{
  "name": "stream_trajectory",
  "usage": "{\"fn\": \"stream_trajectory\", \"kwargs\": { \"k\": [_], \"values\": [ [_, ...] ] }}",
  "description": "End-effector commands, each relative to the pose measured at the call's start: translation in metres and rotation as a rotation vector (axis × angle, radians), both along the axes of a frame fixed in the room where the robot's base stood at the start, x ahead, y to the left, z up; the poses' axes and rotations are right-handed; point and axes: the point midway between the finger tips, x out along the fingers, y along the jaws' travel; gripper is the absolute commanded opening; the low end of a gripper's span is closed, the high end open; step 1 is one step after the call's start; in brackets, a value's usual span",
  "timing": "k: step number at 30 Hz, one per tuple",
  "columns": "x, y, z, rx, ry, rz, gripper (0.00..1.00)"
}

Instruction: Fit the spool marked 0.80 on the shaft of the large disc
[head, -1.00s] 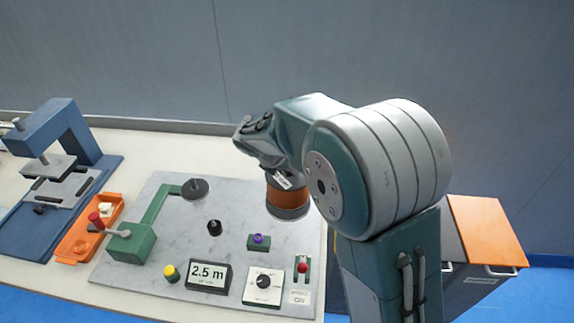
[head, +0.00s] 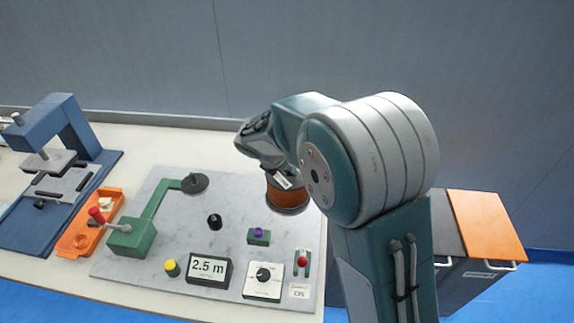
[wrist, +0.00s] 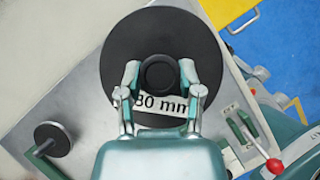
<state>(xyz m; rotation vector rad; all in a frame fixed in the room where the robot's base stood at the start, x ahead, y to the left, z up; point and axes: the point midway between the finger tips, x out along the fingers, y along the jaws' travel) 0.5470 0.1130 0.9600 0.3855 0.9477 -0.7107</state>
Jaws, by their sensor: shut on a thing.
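My gripper (wrist: 160,88) is shut on the raised hub of a dark-flanged spool (wrist: 160,35). Its white label reads "80 mm", the start hidden by a finger. In the head view the spool (head: 287,196) shows a copper-brown winding and hangs below my wrist, over the right back of the grey panel; my arm hides its upper part. A dark round disc with a short upright pin (head: 195,183) stands at the end of a green arm, left of the spool; it also shows in the wrist view (wrist: 52,138). I cannot tell whether another disc is hidden under the spool.
The grey panel (head: 190,240) carries a black peg (head: 214,221), a purple-topped green block (head: 258,236), a "2.5 m" display (head: 208,269), a dial (head: 264,281) and a red-knobbed switch (head: 302,262). An orange tray (head: 82,240) and blue press (head: 60,130) stand left.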

Motion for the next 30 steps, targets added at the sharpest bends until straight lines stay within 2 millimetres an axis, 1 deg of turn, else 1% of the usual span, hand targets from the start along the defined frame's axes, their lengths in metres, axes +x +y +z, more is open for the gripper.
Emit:
{"fn": "stream_trajectory", "kwargs": {
  "k": [11, 12, 14, 15, 26, 30],
  "values": [
    [0.001, 0.000, -0.005, 0.001, -0.005, 0.003, 0.00],
    [0.001, 0.000, -0.005, 0.001, -0.005, 0.002, 0.56],
    [0.001, 0.000, -0.005, 0.001, -0.005, 0.002, 0.83],
    [0.001, 0.000, -0.005, 0.001, -0.004, 0.001, 0.87],
    [-0.001, 0.000, -0.009, 0.000, 0.005, 0.000, 0.87],
    [-0.003, 0.004, -0.001, 0.000, 0.002, 0.000, 0.87]
  ]
}}
